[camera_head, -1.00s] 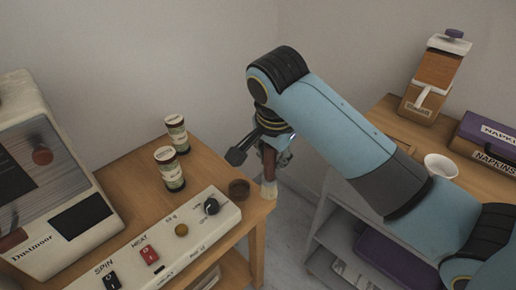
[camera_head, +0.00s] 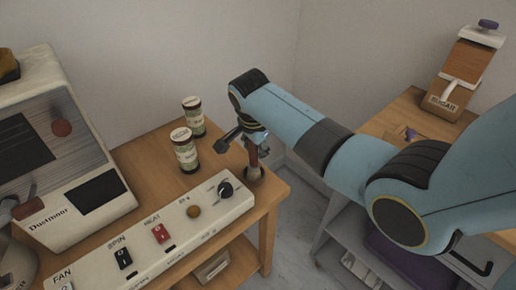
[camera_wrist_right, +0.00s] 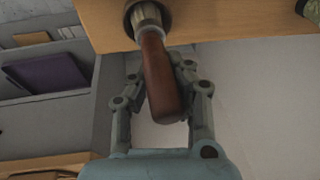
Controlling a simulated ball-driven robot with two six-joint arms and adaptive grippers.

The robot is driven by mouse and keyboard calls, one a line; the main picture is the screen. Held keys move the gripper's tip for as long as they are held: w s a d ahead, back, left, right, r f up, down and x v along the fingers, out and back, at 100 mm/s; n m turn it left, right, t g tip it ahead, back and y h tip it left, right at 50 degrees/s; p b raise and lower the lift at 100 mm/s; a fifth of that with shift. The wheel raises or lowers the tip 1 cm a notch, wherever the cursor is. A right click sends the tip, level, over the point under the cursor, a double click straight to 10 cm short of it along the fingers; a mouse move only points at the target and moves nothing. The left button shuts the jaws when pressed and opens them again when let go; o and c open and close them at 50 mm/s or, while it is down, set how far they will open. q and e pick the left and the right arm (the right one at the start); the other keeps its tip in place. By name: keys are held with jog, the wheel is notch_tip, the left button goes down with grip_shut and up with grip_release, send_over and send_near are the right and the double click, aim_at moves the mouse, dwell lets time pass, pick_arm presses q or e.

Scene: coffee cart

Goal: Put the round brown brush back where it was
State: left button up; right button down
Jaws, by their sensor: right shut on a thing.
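The round brown brush has a red-brown handle (camera_wrist_right: 160,75) and a pale metal collar. In the head view the brush (camera_head: 253,156) stands roughly upright near the front right corner of the wooden table. My right gripper (camera_head: 247,146) is shut on its handle, one finger on each side in the wrist view (camera_wrist_right: 158,82). The brush's lower end is at a small round brown cup (camera_wrist_right: 129,14). Its tip is hidden inside or behind the cup rim, and I cannot tell how deep it sits. My left gripper is not in view.
Two labelled jars (camera_head: 185,155) (camera_head: 194,117) stand left of the gripper. A white control panel (camera_head: 165,240) with knobs and switches lies close in front of the cup. A roaster (camera_head: 60,150) is at left. A sugar dispenser (camera_head: 465,75) stands on the right-hand shelf.

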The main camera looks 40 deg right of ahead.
jog(key=shift+f, duration=0.15)
jog(key=c, duration=1.3)
grip_release()
jog(key=p+v, duration=0.1)
jog(key=v, duration=1.1)
